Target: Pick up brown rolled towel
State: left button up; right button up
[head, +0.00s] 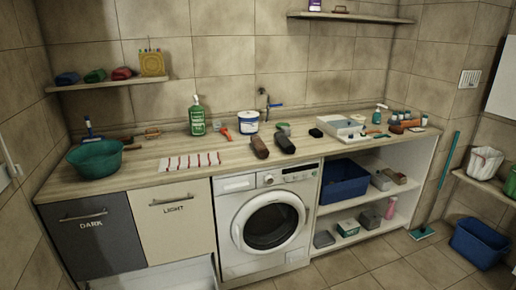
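No thing shows clearly as a brown rolled towel. A dark brown, long rounded item (260,147) lies on the counter above the washing machine; I cannot tell whether it is a rolled towel or a shoe. A similar blackish item (284,143) lies just right of it. Rolled cloth-like bundles in blue (67,79), green (95,76) and red (121,73) lie on the left wall shelf. Small orange-brown items (397,128) lie at the counter's right end, too small to make out. Neither of my grippers is in view.
The wooden counter (120,177) holds a green basin (95,158), a striped cloth (190,161), a green bottle (196,120) and a white tub (248,122). A washing machine (270,222) stands below. A blue bin (480,242) is at the right. The front floor is clear.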

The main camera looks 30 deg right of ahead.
aim_at(263, 152)
jog(key=l+u, duration=0.1)
jog(key=u, duration=0.25)
jog(key=i+l+u, duration=0.15)
jog(key=l+u, duration=0.25)
jog(key=l, duration=0.75)
jog(key=l+u, duration=0.35)
jog(key=l, duration=0.85)
